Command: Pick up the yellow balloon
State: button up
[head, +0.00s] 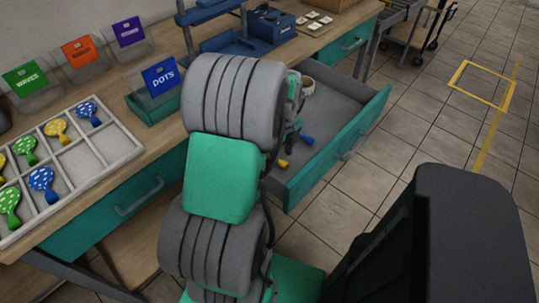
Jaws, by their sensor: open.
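A small yellow piece (283,164), which looks like part of a yellow balloon, shows in the open teal drawer beside my arm; the rest of it is hidden. A small blue piece (307,140) lies near it, also partly covered. My gripper (292,135) is over the drawer, mostly hidden behind my own arm links, and open. Its fingertips and their exact distance from the yellow piece cannot be made out. In the sectioned tray at left lies a patterned yellow balloon (57,130), and another yellow one (3,160) is cut by the frame edge.
The white tray (110,160) holds several green and blue balloons. Signed bins, including DOTS (160,80), stand behind it.

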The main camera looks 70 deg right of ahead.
notch_tip(320, 180, down, 3)
jog(key=shift+r, duration=0.15)
jog(key=shift+c, duration=0.3)
jog(key=shift+w, duration=0.1)
grip_shut()
